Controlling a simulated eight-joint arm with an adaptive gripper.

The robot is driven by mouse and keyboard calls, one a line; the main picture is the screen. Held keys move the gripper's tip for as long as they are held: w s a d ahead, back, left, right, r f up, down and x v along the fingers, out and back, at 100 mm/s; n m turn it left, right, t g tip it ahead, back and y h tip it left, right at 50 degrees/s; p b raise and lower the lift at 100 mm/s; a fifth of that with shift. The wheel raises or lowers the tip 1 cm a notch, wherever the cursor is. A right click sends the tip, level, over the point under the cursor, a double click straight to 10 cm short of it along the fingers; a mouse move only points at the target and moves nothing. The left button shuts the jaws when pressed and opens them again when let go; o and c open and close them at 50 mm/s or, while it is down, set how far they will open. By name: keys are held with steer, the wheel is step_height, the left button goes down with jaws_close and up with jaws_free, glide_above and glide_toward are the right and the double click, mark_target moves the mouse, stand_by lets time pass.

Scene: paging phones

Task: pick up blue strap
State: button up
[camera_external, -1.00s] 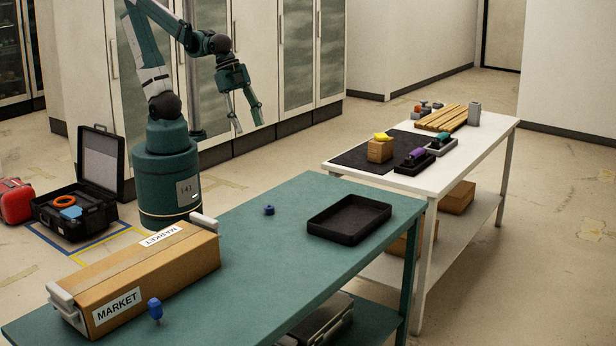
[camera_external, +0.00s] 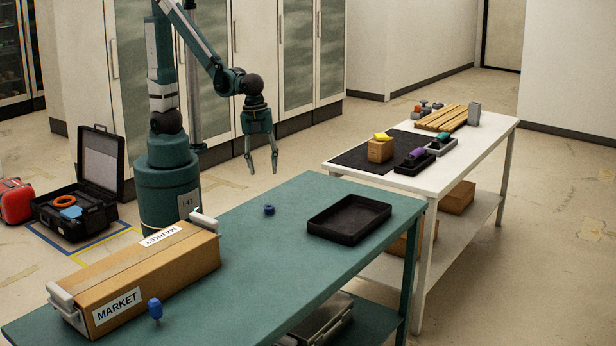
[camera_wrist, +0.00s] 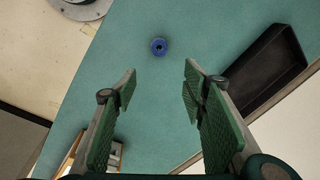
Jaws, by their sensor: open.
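A small dark blue ring-shaped roll, which looks like the blue strap (camera_external: 269,210), lies on the green table near its back edge. In the wrist view the blue strap (camera_wrist: 158,46) shows from above with a dark hole in its middle. It lies beyond the fingertips, roughly in line with the gap between them. My gripper (camera_external: 262,163) points down above and behind the table's back edge, apart from the strap. In the wrist view my gripper (camera_wrist: 160,82) has its two green-padded fingers wide apart with nothing between them.
A black tray (camera_external: 321,233) lies right of the strap on the green table (camera_external: 232,275). A cardboard box (camera_external: 140,290) marked MARKET and a blue-handled object (camera_external: 155,308) are at the left. The table around the strap is clear. A white table (camera_external: 470,150) holds several items.

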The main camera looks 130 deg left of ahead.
mark_target(269, 207)
steer(key=f+m, duration=0.1)
steer(key=f, duration=0.1)
steer(key=f+m+g+b, duration=0.1)
steer(key=f, duration=0.2)
steer(key=w+a+f+b, duration=0.1)
steer(key=f, duration=0.2)
steer(key=shift+f+m, duration=0.2)
steer(key=shift+m, duration=0.2)
steer(key=shift+f, duration=0.1)
steer(key=shift+f+b, duration=0.45)
steer(key=shift+f, duration=0.75)
steer(key=shift+w+f+b, duration=0.15)
steer(key=shift+f+b, duration=0.65)
steer(key=shift+f, duration=1.8)
steer(key=c, duration=0.8)
